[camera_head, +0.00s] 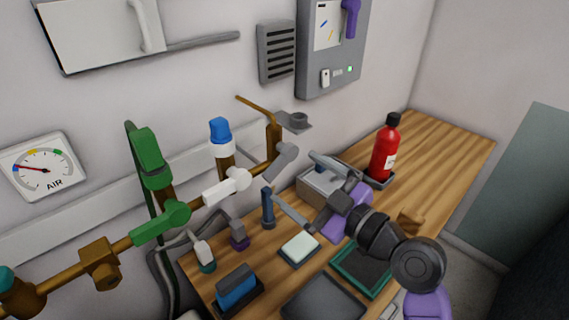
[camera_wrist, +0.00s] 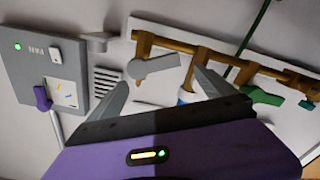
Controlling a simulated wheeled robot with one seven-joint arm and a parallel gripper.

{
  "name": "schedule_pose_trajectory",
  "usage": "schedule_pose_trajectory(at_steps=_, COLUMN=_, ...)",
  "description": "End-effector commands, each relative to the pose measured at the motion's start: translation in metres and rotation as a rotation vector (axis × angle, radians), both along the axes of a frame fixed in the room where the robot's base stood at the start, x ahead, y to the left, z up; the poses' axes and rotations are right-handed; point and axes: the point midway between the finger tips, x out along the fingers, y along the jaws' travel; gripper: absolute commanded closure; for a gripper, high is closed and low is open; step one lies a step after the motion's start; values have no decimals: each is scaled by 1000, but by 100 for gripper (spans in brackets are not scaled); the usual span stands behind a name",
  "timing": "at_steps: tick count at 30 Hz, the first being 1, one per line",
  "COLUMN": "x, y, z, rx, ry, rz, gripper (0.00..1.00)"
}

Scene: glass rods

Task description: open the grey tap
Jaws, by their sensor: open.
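The grey tap (camera_head: 284,160) is at the right end of the brass pipe on the wall. Its grey lever slants down and left in the head view. In the wrist view the grey tap (camera_wrist: 154,66) shows beyond the fingers, with its lever lying across the gap between them. My gripper (camera_head: 293,177) is open and empty, just below and in front of the tap in the head view. In the wrist view my gripper (camera_wrist: 163,82) has its two grey fingers spread wide. I see no clear contact with the lever.
A white-handled tap with a blue cap (camera_head: 221,132) and a green tap (camera_head: 160,222) are further left on the pipe. A grey fan box (camera_head: 333,50) and a vent (camera_head: 276,52) are above. A red bottle (camera_head: 384,152) and several small items stand on the wooden bench (camera_head: 449,145).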

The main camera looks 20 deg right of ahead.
Motion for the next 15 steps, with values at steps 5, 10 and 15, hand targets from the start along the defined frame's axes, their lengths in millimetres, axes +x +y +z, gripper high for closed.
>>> schedule_pose_trajectory(at_steps=5, x=16, y=5, z=2, rx=-9, ry=-3, rz=0, gripper=5)
schedule_pose_trajectory(at_steps=10, x=42, y=14, z=3, rx=-8, ry=-3, rz=-1, gripper=5)
schedule_pose_trajectory(at_steps=15, x=62, y=20, z=2, rx=-8, ry=-2, rz=-2, gripper=5)
